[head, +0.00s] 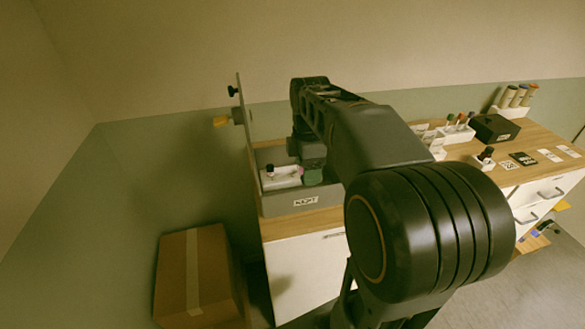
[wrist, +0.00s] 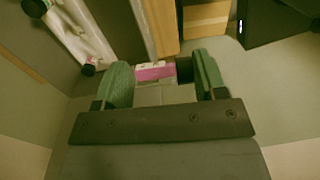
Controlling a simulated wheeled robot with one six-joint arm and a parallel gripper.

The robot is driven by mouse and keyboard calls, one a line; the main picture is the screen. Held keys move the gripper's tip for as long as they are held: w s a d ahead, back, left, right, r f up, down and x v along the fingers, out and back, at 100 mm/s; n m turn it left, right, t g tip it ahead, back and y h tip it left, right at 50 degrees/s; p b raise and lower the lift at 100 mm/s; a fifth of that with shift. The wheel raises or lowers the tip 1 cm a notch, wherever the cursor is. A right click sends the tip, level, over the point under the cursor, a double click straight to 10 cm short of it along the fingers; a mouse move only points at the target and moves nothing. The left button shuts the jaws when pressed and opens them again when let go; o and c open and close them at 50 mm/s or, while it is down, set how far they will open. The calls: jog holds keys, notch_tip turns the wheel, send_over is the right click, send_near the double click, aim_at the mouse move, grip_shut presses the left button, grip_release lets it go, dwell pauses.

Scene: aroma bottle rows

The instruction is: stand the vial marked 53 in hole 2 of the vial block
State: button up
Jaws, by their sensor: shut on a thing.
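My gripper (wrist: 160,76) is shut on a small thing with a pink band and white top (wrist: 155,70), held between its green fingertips. It looks like a vial, but no number can be read on it. In the head view, my gripper (head: 313,177) is low inside a grey open box, just right of the white vial block (head: 283,181). A dark-capped vial (head: 270,171) stands at the block's left side. In the wrist view, the block (wrist: 78,32) is at upper left, with dark caps at both ends. Hole numbers cannot be read.
The grey box (head: 292,206) with a label stands on a wood-topped white cabinet (head: 305,262). An upright panel (head: 245,120) rises at its left back. A cardboard box (head: 195,275) is on the floor. Racks, cards and a black box (head: 495,128) occupy the right counter.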

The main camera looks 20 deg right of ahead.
jog(key=p, duration=0.3)
send_over(294, 177)
jog(key=s, duration=0.4)
notch_tip(294, 177, down, 4)
jog(key=w+f, duration=0.1)
jog(key=f, duration=0.1)
jog(key=w+f, duration=0.1)
jog(key=shift+w+a+f+p, duration=0.1)
jog(key=shift+w+f+p, duration=0.1)
jog(key=shift+f+p, duration=0.15)
jog(key=shift+w+f, duration=0.45)
jog(key=shift+f, duration=0.2)
jog(key=f, duration=0.1)
jog(key=w+f+p, duration=0.1)
jog(key=f, duration=0.1)
jog(key=shift+d, duration=0.2)
jog(key=shift+f, duration=0.35)
jog(key=shift+s+f, duration=0.1)
jog(key=shift+f, duration=0.05)
jog(key=shift+f, duration=0.15)
jog(key=o, duration=1)
jog(key=shift+c, duration=0.2)
